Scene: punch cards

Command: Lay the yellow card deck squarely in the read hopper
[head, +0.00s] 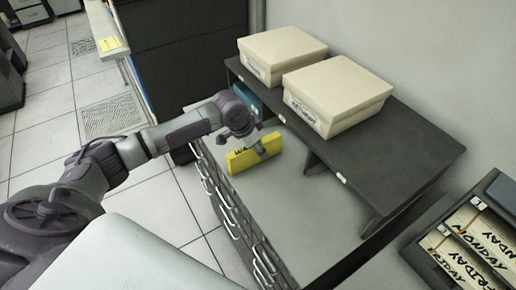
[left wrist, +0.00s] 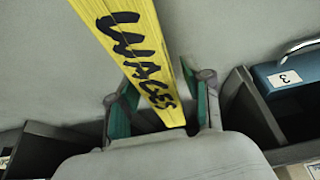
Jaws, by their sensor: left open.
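The yellow card deck (head: 240,161) stands on its edge on the grey cabinet top, near its front left edge. Black lettering, "WAGES", runs along it in the left wrist view (left wrist: 140,45). My left gripper (head: 258,150) is at the deck's right end in the head view. In the left wrist view its green-padded fingers (left wrist: 158,75) are open, one on each side of the deck, with a gap showing beside each. My right gripper is not in view. I cannot make out a read hopper in these frames.
A dark raised shelf (head: 405,150) stands on the cabinet behind the deck, bearing two cream boxes (head: 283,52) (head: 338,92). A blue drawer-like item marked 3 (left wrist: 290,78) sits beneath it. A dark tray of labelled cards (head: 475,235) is at right.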

